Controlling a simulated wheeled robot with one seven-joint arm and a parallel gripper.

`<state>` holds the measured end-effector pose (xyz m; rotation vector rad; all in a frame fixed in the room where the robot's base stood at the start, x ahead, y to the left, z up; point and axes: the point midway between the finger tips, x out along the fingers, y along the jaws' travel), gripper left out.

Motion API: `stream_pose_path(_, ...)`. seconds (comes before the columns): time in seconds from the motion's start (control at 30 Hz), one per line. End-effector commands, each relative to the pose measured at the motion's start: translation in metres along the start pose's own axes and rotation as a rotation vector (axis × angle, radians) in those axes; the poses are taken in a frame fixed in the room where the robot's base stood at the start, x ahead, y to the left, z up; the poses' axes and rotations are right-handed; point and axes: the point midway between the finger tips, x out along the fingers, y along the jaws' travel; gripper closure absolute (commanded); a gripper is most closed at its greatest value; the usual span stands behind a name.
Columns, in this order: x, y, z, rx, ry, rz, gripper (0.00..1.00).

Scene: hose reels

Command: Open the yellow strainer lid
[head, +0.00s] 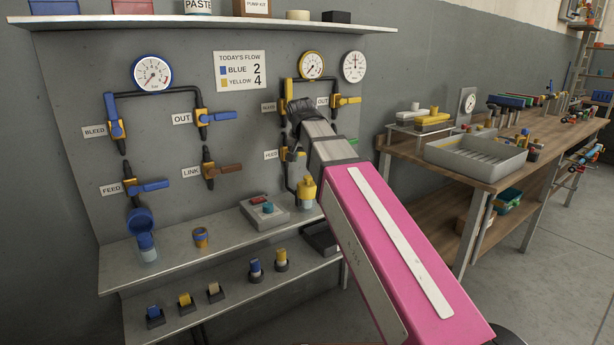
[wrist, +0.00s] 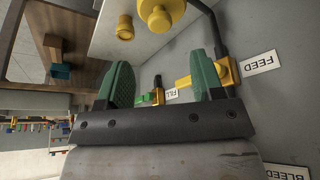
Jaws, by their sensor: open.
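The yellow strainer (head: 307,203) stands at the right end of the upper bench shelf, with its yellow lid (head: 307,187) down on its top. In the wrist view a round yellow part, which looks like this lid (wrist: 160,14), shows at the top edge, beyond the fingertips. My gripper (head: 299,108) is in front of the yellow pipework, above the strainer and apart from it. In the wrist view my gripper (wrist: 164,58) is open, with two green fingers spread and nothing between them. The strainer's body is mostly cut off in the wrist view.
Yellow valve handles, marked FEED (wrist: 225,72) and OUT (head: 346,100), stick out around my gripper. A blue strainer (head: 146,246) with its lid raised stands left. A grey box with buttons (head: 264,212) sits beside the yellow strainer. A wooden workbench (head: 440,160) is at right.

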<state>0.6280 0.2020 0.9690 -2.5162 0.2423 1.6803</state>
Motion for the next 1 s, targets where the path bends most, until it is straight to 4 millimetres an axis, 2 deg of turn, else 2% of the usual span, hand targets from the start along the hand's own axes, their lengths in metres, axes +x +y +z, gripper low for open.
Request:
stream_pose_path(0.3, 0.049, 0.000, 0.000, 0.000, -0.002, 0.001, 0.39)
stream_pose_path(0.5, 0.074, 0.000, 0.000, 0.000, -0.002, 0.000, 0.39)
stream_pose_path(0.7, 0.086, 0.000, 0.000, 0.000, -0.001, 0.000, 0.39)
stream_pose_path(1.0, 0.088, 0.000, 0.000, 0.000, 0.000, -0.001, 0.39)
